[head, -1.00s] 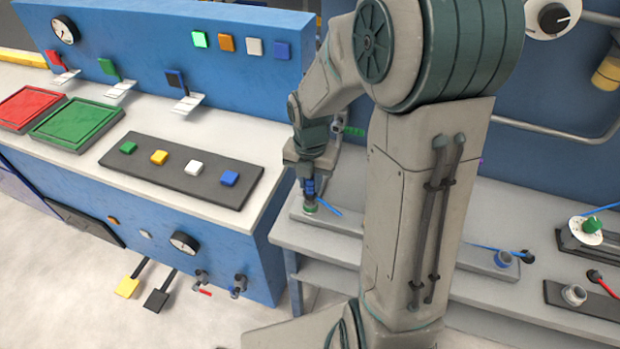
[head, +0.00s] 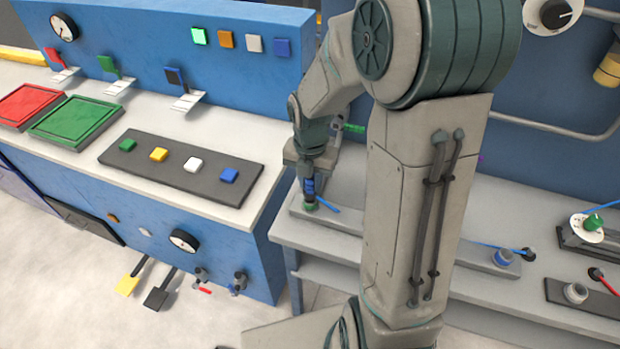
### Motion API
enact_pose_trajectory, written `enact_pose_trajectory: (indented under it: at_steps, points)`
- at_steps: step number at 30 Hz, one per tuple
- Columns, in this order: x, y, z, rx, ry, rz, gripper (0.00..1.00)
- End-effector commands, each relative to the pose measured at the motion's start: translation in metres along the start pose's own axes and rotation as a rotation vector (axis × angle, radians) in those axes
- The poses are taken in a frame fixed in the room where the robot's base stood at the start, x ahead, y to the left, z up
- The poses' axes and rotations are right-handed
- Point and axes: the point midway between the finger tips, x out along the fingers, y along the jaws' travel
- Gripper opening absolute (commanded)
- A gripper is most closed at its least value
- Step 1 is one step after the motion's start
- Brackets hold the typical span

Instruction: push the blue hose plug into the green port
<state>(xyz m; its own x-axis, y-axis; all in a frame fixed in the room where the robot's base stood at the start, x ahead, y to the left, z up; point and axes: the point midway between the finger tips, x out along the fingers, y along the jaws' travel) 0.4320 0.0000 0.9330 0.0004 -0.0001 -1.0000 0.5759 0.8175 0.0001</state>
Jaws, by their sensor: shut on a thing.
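The blue hose plug (head: 309,188) is small in the head view, upright at the left end of the grey bench. My gripper (head: 309,179) points down and is shut on it from above. The green port (head: 310,205) is directly under the plug, on a long grey strip. The plug's lower end meets the port's top in the picture; how deep it sits is too small to tell. A blue hose (head: 327,207) runs from the plug to the right and passes behind my arm.
A blue-ringed port (head: 502,258) sits on the strip's right end. A grey port (head: 575,293) and a dial with a green knob (head: 592,225) stand farther right. The blue console (head: 230,255) with buttons is close on the left. My arm hides the bench's middle.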

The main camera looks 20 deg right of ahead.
Motion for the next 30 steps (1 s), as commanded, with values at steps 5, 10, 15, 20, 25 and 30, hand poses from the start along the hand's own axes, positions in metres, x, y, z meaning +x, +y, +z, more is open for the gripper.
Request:
enact_pose_trajectory:
  at_steps: [5,10,15,20,25,30]
  points:
    - [0.005,0.0,0.0,0.0,0.0,0.0,0.0]
    - [0.01,0.0,0.0,0.0,0.0,0.0,0.0]
    - [0.014,0.0,0.0,0.0,0.001,-0.001,0.0]
    - [0.018,0.0,0.0,0.0,0.001,-0.001,0.0]
    - [0.017,0.0,0.0,0.0,0.001,-0.001,0.0]
    - [0.017,0.0,0.0,0.0,0.0,0.0,0.49]
